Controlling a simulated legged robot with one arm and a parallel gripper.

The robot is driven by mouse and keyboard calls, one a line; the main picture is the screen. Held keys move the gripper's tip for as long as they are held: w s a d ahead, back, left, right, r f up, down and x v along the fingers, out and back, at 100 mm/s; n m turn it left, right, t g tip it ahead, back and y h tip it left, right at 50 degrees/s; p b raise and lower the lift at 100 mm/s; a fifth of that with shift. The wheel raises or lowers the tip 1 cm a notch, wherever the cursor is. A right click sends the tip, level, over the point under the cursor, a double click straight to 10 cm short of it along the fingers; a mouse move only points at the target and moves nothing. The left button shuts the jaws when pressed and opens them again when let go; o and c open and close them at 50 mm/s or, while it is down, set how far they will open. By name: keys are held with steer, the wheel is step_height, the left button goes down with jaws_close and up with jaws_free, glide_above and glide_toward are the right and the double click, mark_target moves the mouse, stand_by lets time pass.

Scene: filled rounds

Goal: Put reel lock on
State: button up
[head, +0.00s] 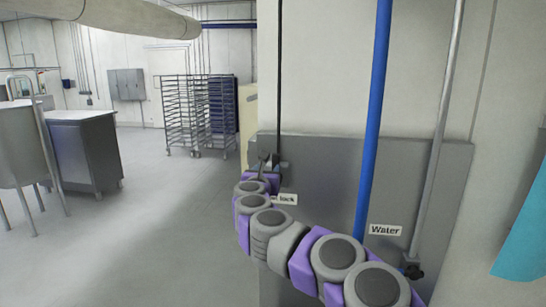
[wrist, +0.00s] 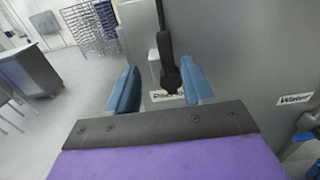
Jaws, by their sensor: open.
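A black lever-like part (wrist: 171,78), apparently the reel lock, is on the grey wall panel, with a dark cable or rod running up from it. A partly hidden label (wrist: 166,96) is below it; in the head view a label ending in "lock" (head: 286,198) shows beside my arm. My gripper (wrist: 159,68) has its two blue fingers apart, one on each side of the black part as seen in the wrist view. I cannot tell whether they touch it or how deep it sits between them. In the head view my gripper (head: 268,163) is at the panel, mostly hidden by my wrist.
The grey panel (head: 330,165) carries a blue pipe (head: 375,100) and a "Water" label (head: 385,230), with a dark valve (head: 412,271) to its right. Racks (head: 185,115) and a steel cabinet (head: 85,150) stand back left. The floor between is clear.

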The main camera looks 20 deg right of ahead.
mark_target(274, 160)
steer(key=w+d, duration=0.1)
steer(key=d, duration=0.1)
steer(key=w+d, duration=0.2)
steer(key=shift+p, duration=0.4)
steer(key=shift+w+a+p, duration=0.1)
steer(key=shift+w+p, duration=0.35)
steer(key=shift+w, duration=0.75)
steer(key=shift+p+x, duration=0.4)
steer(key=shift+x, duration=0.55)
steer(key=shift+w+d+p, duration=0.3)
steer(key=shift+w+d, duration=0.05)
steer(key=shift+d, duration=0.25)
steer(key=shift+w+d+p, duration=0.3)
steer(key=shift+w+d, duration=0.05)
steer(key=shift+d, duration=0.2)
steer(key=shift+w+p, duration=0.6)
steer(key=shift+w, duration=0.2)
steer(key=shift+w+d, duration=0.2)
steer(key=shift+d, duration=0.15)
jaws_close()
